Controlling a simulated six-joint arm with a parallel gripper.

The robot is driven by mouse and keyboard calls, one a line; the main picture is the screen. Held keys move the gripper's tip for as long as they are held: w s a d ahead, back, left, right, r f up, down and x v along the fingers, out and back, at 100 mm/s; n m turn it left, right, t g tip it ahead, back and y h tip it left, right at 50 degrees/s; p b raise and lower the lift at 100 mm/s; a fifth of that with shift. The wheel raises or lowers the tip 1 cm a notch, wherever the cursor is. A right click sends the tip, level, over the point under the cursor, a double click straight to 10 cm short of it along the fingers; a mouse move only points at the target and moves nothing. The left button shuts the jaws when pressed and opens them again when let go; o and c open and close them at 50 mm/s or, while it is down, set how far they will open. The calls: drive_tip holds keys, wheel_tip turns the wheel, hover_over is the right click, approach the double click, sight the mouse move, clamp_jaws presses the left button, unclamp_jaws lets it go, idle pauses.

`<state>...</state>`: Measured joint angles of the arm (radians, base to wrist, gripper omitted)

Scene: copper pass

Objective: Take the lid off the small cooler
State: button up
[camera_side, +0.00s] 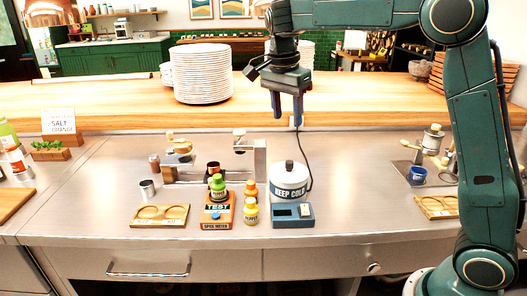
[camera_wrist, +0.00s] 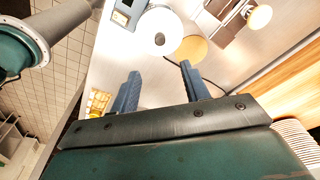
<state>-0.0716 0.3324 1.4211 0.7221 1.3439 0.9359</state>
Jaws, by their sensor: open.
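The small cooler (camera_side: 290,191) is a round white tub with a dark blue band lettered "KEEP COLD", upright on the steel counter. Its white lid (camera_side: 283,170) is on top, with a black knob (camera_side: 289,164) in the middle. In the wrist view the lid (camera_wrist: 150,24) shows from above near the top edge, its knob (camera_wrist: 159,39) beyond the fingertips. My gripper (camera_side: 287,113) hangs well above and behind the cooler, fingers down, open and empty. The two blue fingers (camera_wrist: 160,70) are apart and touch nothing.
A blue-grey box (camera_side: 292,215) stands just in front of the cooler. Bottles (camera_side: 250,212) and an orange spice box (camera_side: 217,211) are to its left. A dark cable (camera_side: 307,155) runs behind it. A plate stack (camera_side: 202,73) stands on the wooden ledge.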

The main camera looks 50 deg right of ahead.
drive_tip(key=shift+f, duration=0.1)
hover_over(289, 162)
drive_tip(key=shift+a+f, duration=0.15)
drive_tip(key=shift+f, duration=1.95)
drive_tip(key=shift+a+f, duration=0.15)
drive_tip(key=shift+f, duration=1.9)
drive_tip(key=shift+d+f, duration=0.15)
drive_tip(key=shift+f, duration=1.15)
drive_tip(key=shift+d+f, duration=0.1)
drive_tip(key=shift+f, duration=1.2)
clamp_jaws()
drive_tip(key=shift+r, duration=0.1)
